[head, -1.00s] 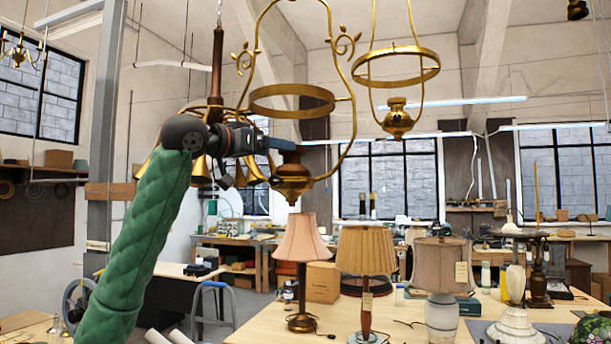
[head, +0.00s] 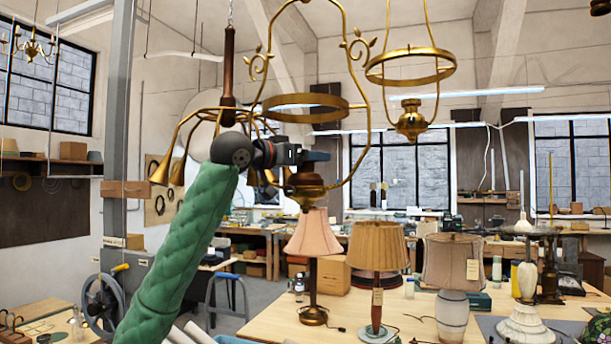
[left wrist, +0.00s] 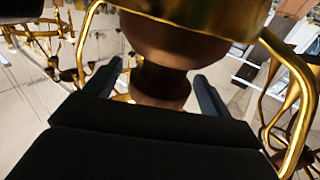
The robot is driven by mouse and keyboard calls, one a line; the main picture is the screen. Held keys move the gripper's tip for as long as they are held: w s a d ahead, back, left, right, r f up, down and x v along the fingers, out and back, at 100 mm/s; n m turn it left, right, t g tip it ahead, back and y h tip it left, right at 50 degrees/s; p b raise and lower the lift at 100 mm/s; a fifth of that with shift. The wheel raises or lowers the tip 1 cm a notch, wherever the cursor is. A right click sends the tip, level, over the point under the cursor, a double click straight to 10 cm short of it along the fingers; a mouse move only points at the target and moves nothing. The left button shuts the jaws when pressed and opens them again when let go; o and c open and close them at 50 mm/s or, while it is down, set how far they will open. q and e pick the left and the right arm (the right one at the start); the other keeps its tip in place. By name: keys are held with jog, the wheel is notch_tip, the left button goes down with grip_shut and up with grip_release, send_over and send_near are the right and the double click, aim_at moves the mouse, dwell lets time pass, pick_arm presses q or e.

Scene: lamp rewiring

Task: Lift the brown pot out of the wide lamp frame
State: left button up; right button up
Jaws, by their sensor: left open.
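The wide lamp frame (head: 362,102) is a tall brass hoop with leaf scrolls and a ring, hanging at the upper middle of the head view. The brown pot (head: 307,190) sits low inside it, its upper part partly hidden by my gripper. My left gripper (head: 316,157) reaches in from the left at the pot's upper part. In the left wrist view the open fingers of the gripper (left wrist: 155,82) stand on either side of the pot's narrow dark neck (left wrist: 160,88), with gaps visible. The brass frame (left wrist: 295,90) passes close to the right. My right gripper is not seen.
A smaller brass hanging lamp (head: 412,120) is to the right. A brass-armed chandelier (head: 185,140) hangs close behind my left wrist. Shaded lamps, including a pink one (head: 313,232) and a tan one (head: 377,247), stand on the table (head: 262,328) below.

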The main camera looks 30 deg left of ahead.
pick_arm(q)
jog(key=shift+w, duration=0.15)
jog(key=shift+c, duration=1.4)
jog(key=c, duration=1.3)
jog(key=shift+r, duration=0.15)
